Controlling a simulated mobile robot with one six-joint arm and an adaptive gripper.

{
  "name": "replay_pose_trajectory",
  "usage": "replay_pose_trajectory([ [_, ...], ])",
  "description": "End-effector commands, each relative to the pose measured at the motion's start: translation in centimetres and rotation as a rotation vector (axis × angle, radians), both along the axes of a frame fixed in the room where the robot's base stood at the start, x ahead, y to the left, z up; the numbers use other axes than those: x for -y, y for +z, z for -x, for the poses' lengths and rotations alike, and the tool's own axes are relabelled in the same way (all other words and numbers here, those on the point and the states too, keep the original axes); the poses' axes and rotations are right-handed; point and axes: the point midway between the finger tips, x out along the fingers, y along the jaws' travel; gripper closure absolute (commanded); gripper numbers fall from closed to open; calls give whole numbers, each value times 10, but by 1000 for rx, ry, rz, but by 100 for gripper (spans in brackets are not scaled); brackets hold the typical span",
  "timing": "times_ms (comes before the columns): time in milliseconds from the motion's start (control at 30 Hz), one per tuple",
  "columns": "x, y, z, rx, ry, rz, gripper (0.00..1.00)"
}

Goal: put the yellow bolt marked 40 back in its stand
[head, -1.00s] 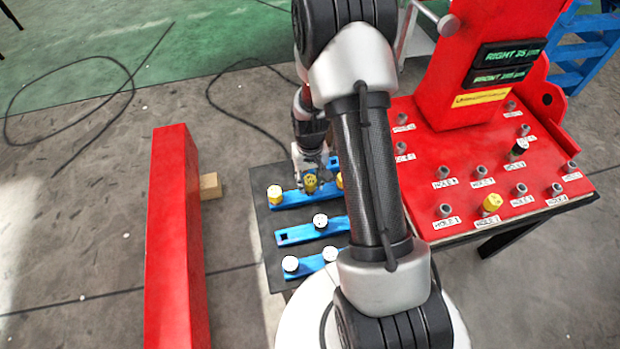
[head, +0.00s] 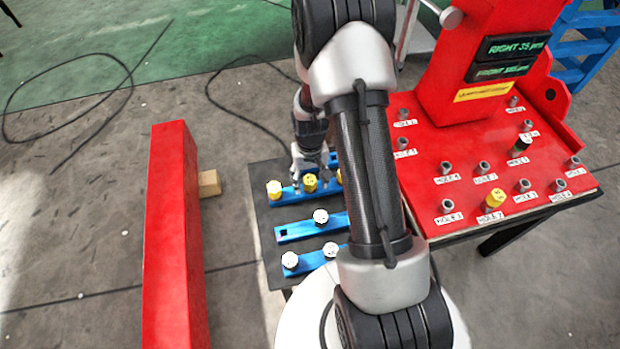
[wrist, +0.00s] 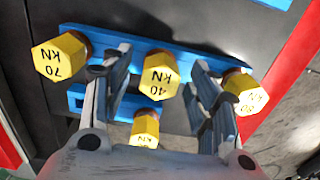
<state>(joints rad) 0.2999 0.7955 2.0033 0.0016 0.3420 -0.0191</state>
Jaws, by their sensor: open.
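The yellow bolt marked 40 (wrist: 160,75) sits upright at the middle of a blue stand bar (wrist: 205,58), between a yellow bolt marked 70 (wrist: 62,57) and another yellow bolt (wrist: 245,92) whose mark looks like 80. In the head view the 40 bolt (head: 310,183) stands in line with the yellow bolt at the bar's left end (head: 274,188). My gripper (wrist: 160,57) is open, with one finger on each side of the 40 bolt and gaps between. In the head view my gripper (head: 309,167) is just behind that bolt. The bolt's shank is hidden.
A further yellow bolt (wrist: 146,128) shows in the wrist view. Two more blue bars (head: 293,233) hold white-headed bolts in front. A red beam (head: 172,240) stands left. The red crane base (head: 455,180) with labelled holes, a yellow bolt (head: 495,198) and a black one is right.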

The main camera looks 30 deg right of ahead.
Motion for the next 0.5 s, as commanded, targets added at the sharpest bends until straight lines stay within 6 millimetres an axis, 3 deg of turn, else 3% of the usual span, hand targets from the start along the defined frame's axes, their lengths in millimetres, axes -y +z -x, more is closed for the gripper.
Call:
replay_pose_trajectory([
  [500, 0, 5, 0, -1, 0, 0, 45],
])
